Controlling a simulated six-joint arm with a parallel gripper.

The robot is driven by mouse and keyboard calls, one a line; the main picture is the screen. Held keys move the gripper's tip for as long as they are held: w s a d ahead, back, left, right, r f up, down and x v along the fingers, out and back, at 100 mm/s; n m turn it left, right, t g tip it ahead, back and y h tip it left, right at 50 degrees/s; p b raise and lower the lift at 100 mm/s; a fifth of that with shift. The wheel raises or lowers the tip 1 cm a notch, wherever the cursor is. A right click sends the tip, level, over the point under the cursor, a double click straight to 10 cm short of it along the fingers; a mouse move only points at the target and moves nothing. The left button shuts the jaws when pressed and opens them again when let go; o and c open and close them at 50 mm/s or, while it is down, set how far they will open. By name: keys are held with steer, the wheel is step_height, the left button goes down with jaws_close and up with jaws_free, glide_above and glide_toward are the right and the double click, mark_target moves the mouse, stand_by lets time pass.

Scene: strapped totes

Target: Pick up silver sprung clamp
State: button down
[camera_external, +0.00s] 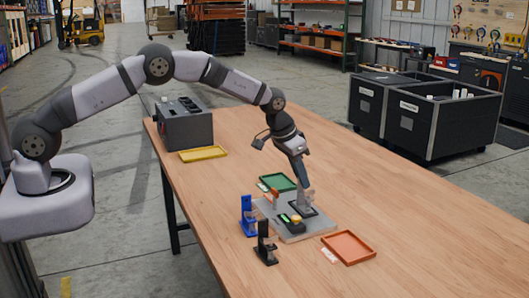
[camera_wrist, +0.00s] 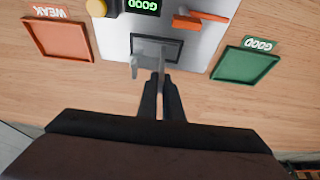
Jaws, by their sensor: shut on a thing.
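The silver sprung clamp (camera_wrist: 150,50) is grey and stands over a dark rectangular pad on the grey board, in the upper middle of the wrist view. My gripper (camera_wrist: 160,84) is shut on its near end, with the fingers close together. In the external view my gripper (camera_external: 305,180) points down at the pad on the right part of the board. The clamp is small there and partly hidden by the fingers. I cannot tell whether it touches the pad.
Blue (camera_external: 248,217) and black (camera_external: 265,245) clamps stand left. A yellow tray (camera_external: 203,153) lies farther back.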

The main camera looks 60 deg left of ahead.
steer(key=shift+r, duration=0.15)
step_height(320, 180, up, 10)
steer(key=b, duration=0.3)
stand_by(0.4)
steer(key=shift+f+p, duration=1.55)
steer(key=shift+f, duration=3.35)
steer(key=shift+f, duration=0.2)
steer(key=c, duration=1.9)
jaws_free()
